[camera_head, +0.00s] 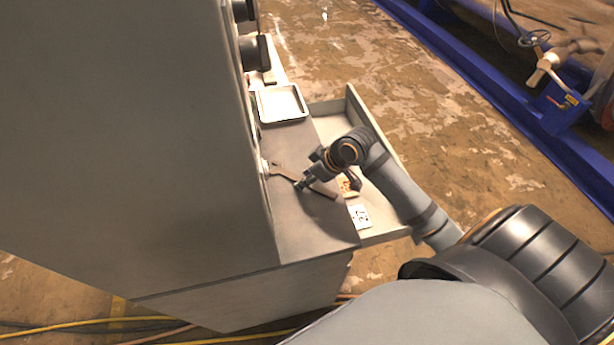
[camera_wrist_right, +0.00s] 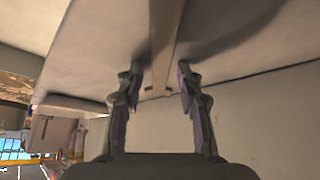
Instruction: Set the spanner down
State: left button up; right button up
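The spanner (camera_head: 322,191) is a thin dark tool on the grey worktop (camera_head: 310,225) beside the tall grey cabinet. Its pale head end points toward the cabinet. My right gripper (camera_head: 303,184) is low over the worktop at the spanner's middle and hides part of it. In the right wrist view, the two fingers of my right gripper (camera_wrist_right: 160,80) stand apart. A brownish strip, seemingly the spanner (camera_wrist_right: 165,40), runs between them with a gap at each side. My left gripper is not in view.
A white tray (camera_head: 282,103) sits farther back on the worktop. An open drawer (camera_head: 385,238) to the right holds some small cards (camera_head: 359,215); my right arm reaches over it. Black round fittings (camera_head: 254,52) stick out of the cabinet. The worktop's near end is clear.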

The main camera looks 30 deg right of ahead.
jog(key=shift+r, duration=0.2)
jog(key=shift+s+d+r, duration=0.1)
jog(key=shift+d+r, duration=0.05)
jog(key=shift+r, duration=0.1)
jog(key=p+v, duration=0.3)
jog(key=v, duration=0.4)
pick_arm(q)
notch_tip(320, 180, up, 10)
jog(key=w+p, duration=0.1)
jog(key=p, duration=0.6)
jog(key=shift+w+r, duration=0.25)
pick_arm(e)
jog(key=v, duration=0.4)
jog(key=shift+s+r, duration=0.1)
jog(key=shift+r, duration=0.1)
